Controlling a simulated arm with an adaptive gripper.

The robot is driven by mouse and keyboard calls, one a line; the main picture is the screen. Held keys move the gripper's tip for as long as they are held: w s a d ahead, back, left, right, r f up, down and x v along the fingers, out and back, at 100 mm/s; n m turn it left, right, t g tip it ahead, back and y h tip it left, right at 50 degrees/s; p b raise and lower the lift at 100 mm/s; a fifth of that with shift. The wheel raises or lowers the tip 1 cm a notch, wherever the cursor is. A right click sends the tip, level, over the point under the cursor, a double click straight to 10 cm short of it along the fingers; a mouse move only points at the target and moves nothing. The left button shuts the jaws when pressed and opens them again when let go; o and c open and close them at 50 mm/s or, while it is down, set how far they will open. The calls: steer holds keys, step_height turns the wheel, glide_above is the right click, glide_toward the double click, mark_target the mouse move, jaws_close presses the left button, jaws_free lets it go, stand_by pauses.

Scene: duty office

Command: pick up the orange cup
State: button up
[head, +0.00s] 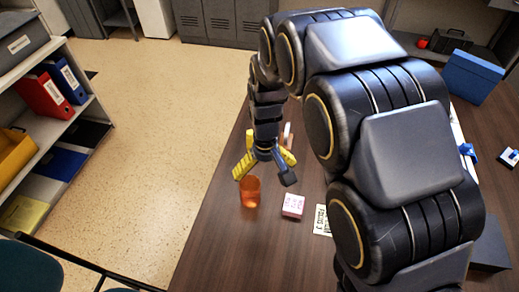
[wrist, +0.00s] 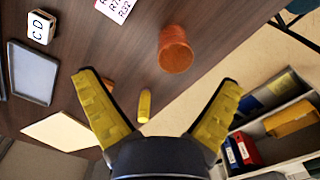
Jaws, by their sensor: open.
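The orange cup (head: 250,192) stands upright on the dark wooden table (head: 215,245), near its left edge in the head view. In the wrist view the cup (wrist: 175,50) is just above the picture's middle, beyond my fingertips. My gripper (head: 264,168) is open, with its yellow fingers spread and nothing between them. It is above the table, a little behind the cup in the head view, and apart from it. The fingers also show wide apart in the wrist view (wrist: 160,82).
A pink-and-white box (head: 293,206) lies right of the cup, with a lettered card (head: 321,221) beyond. A small yellow piece (wrist: 144,105) shows between my fingers' bases. A grey tray (wrist: 33,72) is at left in the wrist view. A shelf (head: 45,132) stands left, across open floor.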

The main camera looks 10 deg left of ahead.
mark_target(250, 189)
steer(key=shift+n, duration=0.5)
steer(key=a+f, duration=0.1)
steer(key=f, duration=0.3)
steer(key=a+f, duration=0.1)
steer(key=f, duration=0.3)
steer(key=w+a+f, duration=0.1)
steer(key=a+f, duration=0.1)
steer(key=f, duration=0.2)
steer(key=shift+w, duration=0.1)
steer(key=c, duration=1.2)
